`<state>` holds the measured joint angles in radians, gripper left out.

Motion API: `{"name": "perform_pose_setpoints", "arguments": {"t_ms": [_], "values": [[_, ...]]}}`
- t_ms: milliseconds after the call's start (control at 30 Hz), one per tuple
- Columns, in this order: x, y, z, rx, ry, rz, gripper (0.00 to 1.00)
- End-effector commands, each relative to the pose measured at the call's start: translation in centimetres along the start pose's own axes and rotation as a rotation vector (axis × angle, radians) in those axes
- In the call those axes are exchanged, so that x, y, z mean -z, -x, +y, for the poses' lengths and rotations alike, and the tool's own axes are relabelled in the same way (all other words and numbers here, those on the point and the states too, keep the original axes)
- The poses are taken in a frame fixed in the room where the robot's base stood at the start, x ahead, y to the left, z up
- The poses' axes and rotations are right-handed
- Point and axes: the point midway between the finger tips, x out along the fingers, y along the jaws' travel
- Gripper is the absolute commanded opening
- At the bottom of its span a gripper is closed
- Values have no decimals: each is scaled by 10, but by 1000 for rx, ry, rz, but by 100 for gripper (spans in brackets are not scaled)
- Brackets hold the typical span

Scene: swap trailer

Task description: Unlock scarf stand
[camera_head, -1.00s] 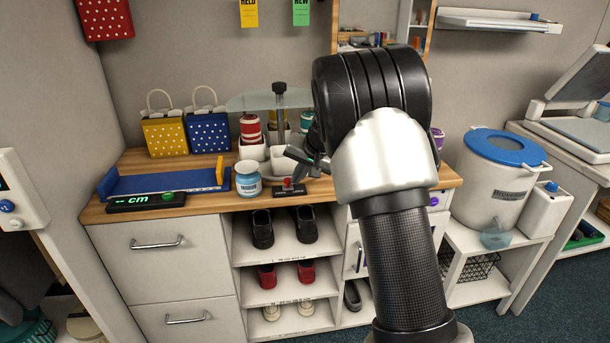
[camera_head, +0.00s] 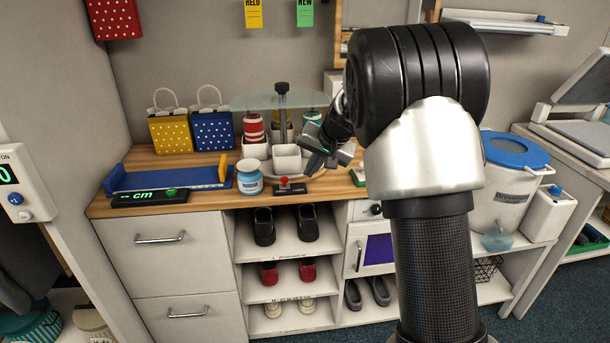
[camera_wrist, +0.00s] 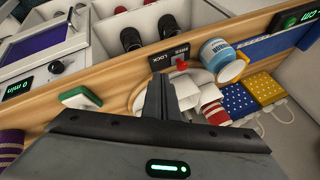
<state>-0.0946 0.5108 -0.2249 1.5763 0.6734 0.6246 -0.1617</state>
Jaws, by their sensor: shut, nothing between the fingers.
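The scarf stand (camera_head: 283,124) is on the wooden counter in the head view, with a dark central post, a clear disc near its top and white cups. Striped red-and-white and teal rolls stand around the post. A small dark lock plate with a red knob (camera_head: 288,183) sits at its front; in the wrist view the lock plate (camera_wrist: 169,56) reads "PRESS LOCK". My gripper (camera_head: 312,167) is shut and empty, above the counter just right of the red knob and apart from it. In the wrist view my fingertips (camera_wrist: 157,82) point toward the lock, below and left of it.
A blue-and-white jar (camera_head: 249,177) stands left of the lock. Further left are a blue tray (camera_head: 165,179), a "cm" display (camera_head: 150,197) and yellow and blue dotted bags (camera_head: 213,131).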

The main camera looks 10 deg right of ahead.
Motion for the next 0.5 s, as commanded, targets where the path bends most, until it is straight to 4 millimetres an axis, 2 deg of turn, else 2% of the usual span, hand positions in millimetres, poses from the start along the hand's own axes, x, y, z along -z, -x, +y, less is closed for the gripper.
{"name": "perform_pose_setpoints", "arguments": {"t_ms": [33,200,333,500], "values": [[0,14,-1,1,-1,0,0],[0,44,0,-1,0,-1,0],[0,56,0,-1,0,-3,0],[-1,61,1,-1,-1,-3,0]]}}
